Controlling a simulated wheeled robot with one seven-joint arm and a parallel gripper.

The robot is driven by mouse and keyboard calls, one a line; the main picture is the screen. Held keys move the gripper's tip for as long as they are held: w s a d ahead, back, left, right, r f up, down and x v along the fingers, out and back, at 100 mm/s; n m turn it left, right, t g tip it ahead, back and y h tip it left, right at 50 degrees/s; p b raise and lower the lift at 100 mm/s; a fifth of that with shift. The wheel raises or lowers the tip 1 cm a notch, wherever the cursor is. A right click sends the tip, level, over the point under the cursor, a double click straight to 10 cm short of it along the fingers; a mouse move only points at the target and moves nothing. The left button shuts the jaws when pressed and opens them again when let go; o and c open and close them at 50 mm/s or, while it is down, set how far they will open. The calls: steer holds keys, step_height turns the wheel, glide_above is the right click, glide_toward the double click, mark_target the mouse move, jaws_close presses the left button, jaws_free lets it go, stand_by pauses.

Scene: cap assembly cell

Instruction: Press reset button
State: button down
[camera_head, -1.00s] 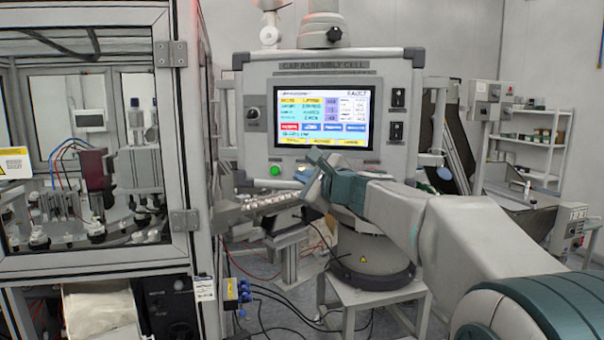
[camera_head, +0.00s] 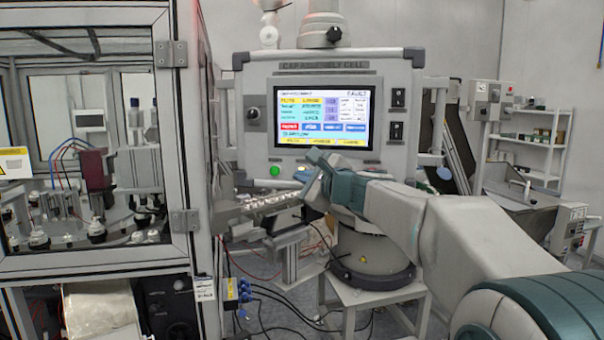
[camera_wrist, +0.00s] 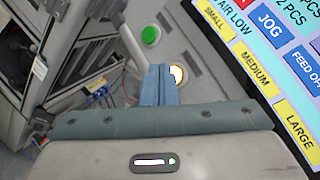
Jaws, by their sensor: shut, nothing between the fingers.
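The control panel (camera_head: 257,95) has a green round button (camera_head: 275,170) below its screen, which also shows in the wrist view (camera_wrist: 151,35). To its right is a pale, lit round button (camera_wrist: 179,75) with a yellowish edge, partly hidden behind my fingertips in the wrist view. I cannot read a label on either button. My gripper (camera_wrist: 160,68) is shut and empty, its blue fingers pointing at the panel just left of the pale button. It also shows in the head view (camera_head: 312,172), in front of the panel's lower edge. I cannot tell whether the fingertips touch the pale button.
The lit screen (camera_head: 322,117) above the buttons reads FAULT and is close to my gripper on the right in the wrist view. Black switches (camera_head: 397,97) sit right of it. A glazed machine enclosure (camera_head: 180,130) stands at left. A metal rail (camera_head: 262,203) lies below the panel.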

steer(key=shift+w, duration=0.1)
stand_by(0.3)
steer(key=shift+w+d, duration=0.15)
steer(key=shift+w, duration=0.2)
stand_by(0.4)
steer(key=shift+s, duration=0.1)
steer(key=shift+s+b, duration=0.4)
steer(key=s+a+b, duration=0.2)
steer(key=s, duration=0.3)
steer(key=shift+s, duration=0.35)
